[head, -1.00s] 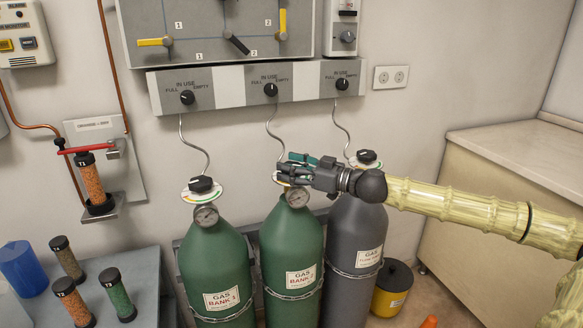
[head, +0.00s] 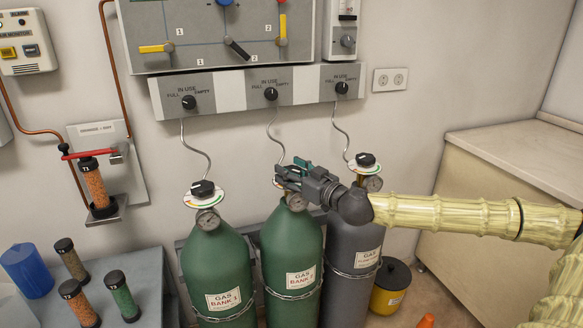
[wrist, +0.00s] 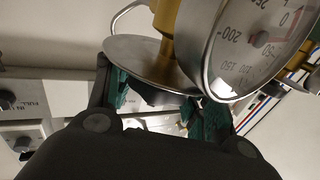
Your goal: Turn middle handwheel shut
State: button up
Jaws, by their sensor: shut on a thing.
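The middle cylinder (head: 292,250) is green, labelled Gas Bank 2, with a pressure gauge (head: 296,202) at its neck. Its handwheel is mostly hidden in the head view behind my gripper (head: 289,171). My gripper reaches in from the right and is shut on the handwheel at the cylinder's top. In the wrist view, the teal fingers (wrist: 165,112) lie on either side of a dark part under a round metal disc (wrist: 150,58). The gauge (wrist: 240,50) looms large at the upper right there.
The left green cylinder (head: 217,265) has a black handwheel (head: 202,188) on top. The grey cylinder (head: 350,245) stands close at right, under my arm, with its own black handwheel (head: 365,160). A panel with three knobs (head: 228,92) hangs above.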

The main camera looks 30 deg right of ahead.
jog(key=m+h+p, duration=0.1)
jog(key=m+h, duration=0.1)
jog(key=h, duration=0.1)
jog(key=m+h+p, duration=0.1)
jog(key=m+h, duration=0.1)
jog(key=h, duration=0.1)
jog(key=shift+a+p, duration=0.1)
jog(key=shift+p, duration=0.25)
jog(key=shift+m+g+h+p, duration=0.35)
jog(key=shift+m+g+h, duration=0.6)
jog(key=shift+h, duration=0.85)
jog(key=shift+m+g+h+p, duration=0.35)
jog(key=shift+m+g+h, duration=0.2)
jog(key=shift+m+h, duration=1.05)
jog(key=shift+w+m+g+h+b, duration=0.1)
jog(key=shift+m+g+h+b, duration=0.25)
jog(key=shift+m+g+h, duration=0.85)
jog(key=shift+m+g+h+b, duration=1.35)
jog(key=shift+g+h, duration=0.35)
jog(key=shift+g, duration=0.3)
jog(key=shift+m+g+h+b, duration=0.7)
jog(key=shift+m+g, duration=0.6)
jog(key=shift+g, duration=0.6)
jog(key=shift+m+g, duration=0.4)
jog(key=shift+g, duration=0.2)
jog(key=o, duration=1)
jog(key=shift+o, duration=0.2)
